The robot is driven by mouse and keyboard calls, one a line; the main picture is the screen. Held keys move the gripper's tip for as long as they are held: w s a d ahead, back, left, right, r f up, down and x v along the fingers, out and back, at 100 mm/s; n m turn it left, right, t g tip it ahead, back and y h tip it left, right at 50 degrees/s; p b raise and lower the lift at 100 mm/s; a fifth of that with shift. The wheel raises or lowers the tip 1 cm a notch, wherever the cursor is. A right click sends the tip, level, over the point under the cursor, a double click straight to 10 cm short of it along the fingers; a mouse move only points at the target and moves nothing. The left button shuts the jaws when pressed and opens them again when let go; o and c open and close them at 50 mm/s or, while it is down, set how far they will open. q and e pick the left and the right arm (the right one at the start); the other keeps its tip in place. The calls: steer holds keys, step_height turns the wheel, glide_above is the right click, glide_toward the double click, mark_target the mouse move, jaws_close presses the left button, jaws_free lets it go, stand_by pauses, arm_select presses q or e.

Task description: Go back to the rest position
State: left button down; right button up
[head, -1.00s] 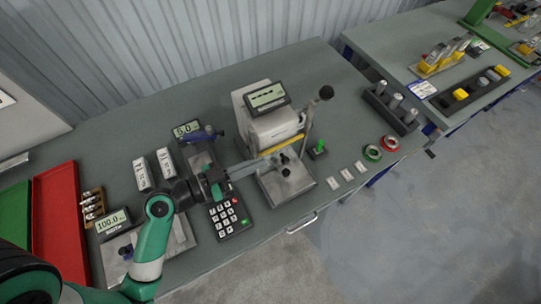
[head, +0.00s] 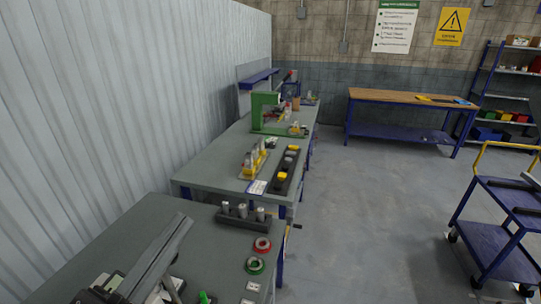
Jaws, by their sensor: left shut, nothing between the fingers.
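My left gripper (head: 178,228) shows in the lower left of the head view as long grey fingers, held above the near bench and pointing up the picture. The fingers are shut with nothing between them. Much of my arm behind them is out of the picture. My right gripper is not in view.
The near bench (head: 150,215) carries a dark block (head: 240,218) with several metal cylinders, a red ring (head: 262,245) and a green ring (head: 254,265). Further benches run behind it. A blue cart (head: 490,240) stands at the right. The floor between is clear.

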arm_select(q)
steer(key=s+a+r+n+t+y+p, duration=0.1)
steer(key=r+n+t+y+p, duration=0.1)
steer(key=r+p, duration=0.6)
steer(key=s+a+r+n+t+y+p, duration=0.2)
steer(key=r+n+p, duration=0.3)
steer(key=r, duration=1.4)
steer(key=s+a+r+n+t+y+p, duration=0.1)
steer(key=r+n+t+y+p, duration=0.1)
steer(key=r+p, duration=1)
step_height(320, 180, up, 2)
steer(key=shift+s+a+r+n+t+y, duration=0.15)
steer(key=shift+s+a+n+t+y, duration=0.25)
steer(key=shift+n+y, duration=0.5)
